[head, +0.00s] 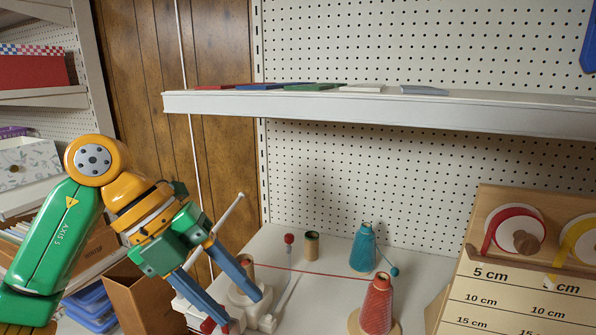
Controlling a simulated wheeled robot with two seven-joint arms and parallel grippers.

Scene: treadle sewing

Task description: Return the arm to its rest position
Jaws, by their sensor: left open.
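My left arm comes in from the left, and my left gripper (241,309) points down to the right. Its two blue fingers are apart, and I see nothing held between them. The fingers overlap a small white device (265,322) on the white counter and hide part of it; I cannot tell whether they touch it. My right gripper is not in view.
A red thread cone (376,305), a teal thread cone (363,248) and a dark-topped tube (311,246) stand on the counter. Red thread stretches behind the fingers. A white shelf (380,109) hangs above. A wooden ribbon board (520,290) stands right; a brown box (140,300) sits left.

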